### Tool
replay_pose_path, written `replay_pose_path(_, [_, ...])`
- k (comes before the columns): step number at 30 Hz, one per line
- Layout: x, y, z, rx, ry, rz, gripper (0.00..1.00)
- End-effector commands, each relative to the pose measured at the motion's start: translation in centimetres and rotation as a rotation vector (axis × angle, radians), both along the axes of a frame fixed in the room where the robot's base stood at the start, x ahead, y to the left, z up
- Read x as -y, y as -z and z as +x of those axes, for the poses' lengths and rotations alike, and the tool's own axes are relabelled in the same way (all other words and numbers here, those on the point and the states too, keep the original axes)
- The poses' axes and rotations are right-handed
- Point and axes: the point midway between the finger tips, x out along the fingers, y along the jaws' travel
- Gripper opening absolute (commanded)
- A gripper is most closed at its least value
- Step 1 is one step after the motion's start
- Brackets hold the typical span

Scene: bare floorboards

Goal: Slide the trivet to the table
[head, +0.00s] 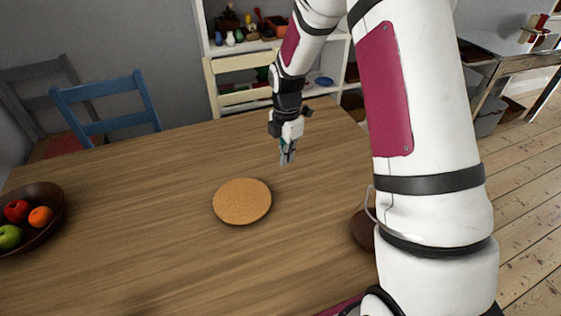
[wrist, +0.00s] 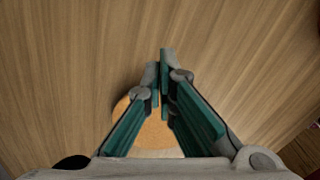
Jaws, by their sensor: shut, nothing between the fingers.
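The trivet (head: 242,201) is a flat round cork disc lying on the wooden table (head: 130,180), near the middle of its top. My gripper (head: 287,158) is above the table, to the right of the trivet and farther back in the head view. Its fingers point down and are shut with nothing between them. In the wrist view my gripper (wrist: 162,75) shows its teal fingers together, and they partly hide the trivet (wrist: 150,138) at the bottom centre. I see no contact between fingers and trivet.
A dark bowl (head: 50,226) with fruit stands at the table's left. A brown round object (head: 362,231) is partly hidden behind my arm at the right. A blue chair (head: 105,105) and a shelf (head: 235,48) stand beyond the table. The tabletop around the trivet is clear.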

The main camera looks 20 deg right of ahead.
Motion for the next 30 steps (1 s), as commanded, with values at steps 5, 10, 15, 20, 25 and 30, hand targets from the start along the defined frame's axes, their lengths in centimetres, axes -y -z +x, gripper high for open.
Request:
replay_pose_path(5, [-0.1,3.5,-0.2,-0.006,0.001,0.000,0.00])
replay_pose_path(10, [0.0,6.9,-0.2,-0.005,0.001,0.000,0.00])
replay_pose_path(15, [-1.4,8.4,-0.5,-0.002,-0.002,0.000,0.00])
replay_pose_path(20, [-3.1,8.3,-1.0,-0.001,0.000,0.000,0.00])
replay_pose_path(25, [-3.8,8.4,-1.2,-0.001,0.001,0.000,0.00])
replay_pose_path(30, [-3.9,8.4,-1.2,-0.001,0.003,0.000,0.00])
